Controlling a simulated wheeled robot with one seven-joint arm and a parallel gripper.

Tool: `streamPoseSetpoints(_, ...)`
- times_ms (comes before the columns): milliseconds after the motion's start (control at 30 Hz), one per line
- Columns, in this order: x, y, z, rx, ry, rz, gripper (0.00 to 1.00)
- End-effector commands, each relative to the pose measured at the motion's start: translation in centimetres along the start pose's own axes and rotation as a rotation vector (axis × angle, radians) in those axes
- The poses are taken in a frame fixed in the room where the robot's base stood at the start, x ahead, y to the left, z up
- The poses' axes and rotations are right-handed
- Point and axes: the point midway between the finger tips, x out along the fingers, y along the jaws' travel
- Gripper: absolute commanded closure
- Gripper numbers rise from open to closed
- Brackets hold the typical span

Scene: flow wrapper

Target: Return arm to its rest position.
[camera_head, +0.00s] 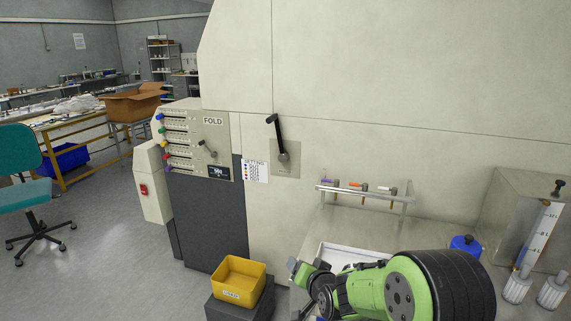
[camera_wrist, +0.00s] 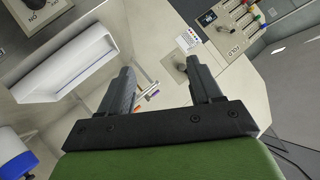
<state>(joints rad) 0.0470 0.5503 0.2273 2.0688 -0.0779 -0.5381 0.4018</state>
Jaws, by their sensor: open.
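My green and black arm reaches in from the lower right in the head view, in front of the machine. My gripper (camera_head: 306,282) is at its left end, low down, near a white tray (camera_head: 343,252). In the wrist view my gripper (camera_wrist: 165,85) shows two dark fingers spread apart, with nothing between them but the background. The fingers touch nothing that I can see. Part of the tray is hidden behind my arm in the head view.
A yellow bin (camera_head: 238,281) stands on a dark block left of my gripper. The cream machine (camera_head: 400,70) carries a black lever (camera_head: 279,140), a FOLD panel (camera_head: 195,140) and a small rack (camera_head: 362,190). A blue-lidded container (camera_head: 465,245) stands behind my arm. Open floor lies left.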

Motion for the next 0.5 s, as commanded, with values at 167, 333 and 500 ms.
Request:
streamPoseSetpoints(167, -10.7, -0.8, -2.6, -0.202, -0.120, 0.133, 0.36)
streamPoseSetpoints(333, -22.0, 0.4, -1.6, -0.321, -0.250, 0.262, 0.36)
streamPoseSetpoints(500, -32.5, 2.5, 2.3, -0.373, -0.390, 0.350, 0.36)
